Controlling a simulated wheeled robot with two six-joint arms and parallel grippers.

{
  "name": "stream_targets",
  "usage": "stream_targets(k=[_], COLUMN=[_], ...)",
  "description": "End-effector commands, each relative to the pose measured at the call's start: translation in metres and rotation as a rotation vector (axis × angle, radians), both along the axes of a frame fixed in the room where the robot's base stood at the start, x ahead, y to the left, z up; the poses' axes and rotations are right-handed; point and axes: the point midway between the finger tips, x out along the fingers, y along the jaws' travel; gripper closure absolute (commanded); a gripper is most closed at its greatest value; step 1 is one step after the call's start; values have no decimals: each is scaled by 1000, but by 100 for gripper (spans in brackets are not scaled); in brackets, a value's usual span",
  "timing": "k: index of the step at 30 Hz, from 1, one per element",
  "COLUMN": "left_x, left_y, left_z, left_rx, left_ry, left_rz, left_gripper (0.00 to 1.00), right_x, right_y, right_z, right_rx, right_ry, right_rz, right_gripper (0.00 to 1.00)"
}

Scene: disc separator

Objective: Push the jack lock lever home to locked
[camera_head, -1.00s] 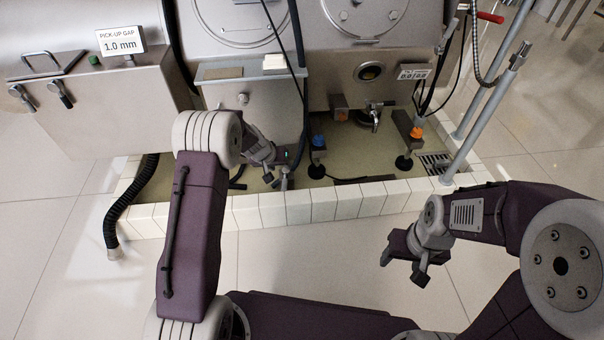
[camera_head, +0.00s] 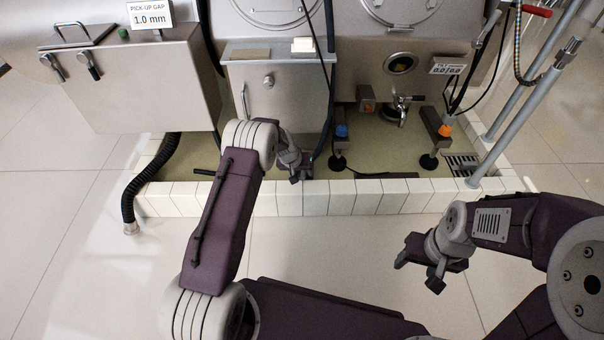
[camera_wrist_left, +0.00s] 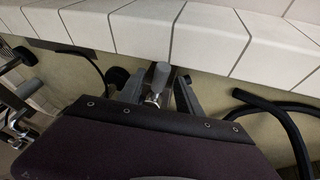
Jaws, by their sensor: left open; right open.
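My left gripper (camera_head: 295,177) is low behind the tiled curb, left of the blue-collared jack (camera_head: 341,131). In the left wrist view its two open fingers (camera_wrist_left: 160,85) point toward the curb. A grey-capped handle on a shiny metal stem (camera_wrist_left: 161,74) shows between them; it may be the jack lock lever. I cannot tell whether a finger touches it. My wrist housing hides its lower end. In the head view my arm hides that spot. The orange-collared jack (camera_head: 444,130) stands further right. My right gripper (camera_head: 418,272) is open and empty above the floor in front.
The white tiled curb (camera_head: 365,196) runs along the front of the pit. A steel cabinet (camera_head: 278,100) stands behind my left gripper. A black hose (camera_head: 130,200) lies at left, and a dark curved hose (camera_wrist_left: 285,115) is near in the wrist view. Open floor lies in front.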

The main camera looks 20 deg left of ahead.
Motion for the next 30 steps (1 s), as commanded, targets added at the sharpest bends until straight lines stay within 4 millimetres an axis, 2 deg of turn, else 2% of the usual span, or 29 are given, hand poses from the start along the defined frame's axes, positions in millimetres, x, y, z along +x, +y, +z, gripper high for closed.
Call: stream_targets(k=[3, 7, 8, 30], left_x=[0, 0, 0, 0], left_y=[0, 0, 0, 0], left_z=[1, 1, 1, 1], left_rx=[0, 0, 0, 0], left_ry=[0, 0, 0, 1], left_rz=[0, 0, 0, 0], left_gripper=[59, 95, 100, 100], right_x=[0, 0, 0, 0], right_y=[0, 0, 0, 0], right_z=[1, 1, 1, 1], right_rx=[0, 0, 0, 0], right_ry=[0, 0, 0, 0], right_rz=[0, 0, 0, 0], right_gripper=[41, 41, 41, 41])
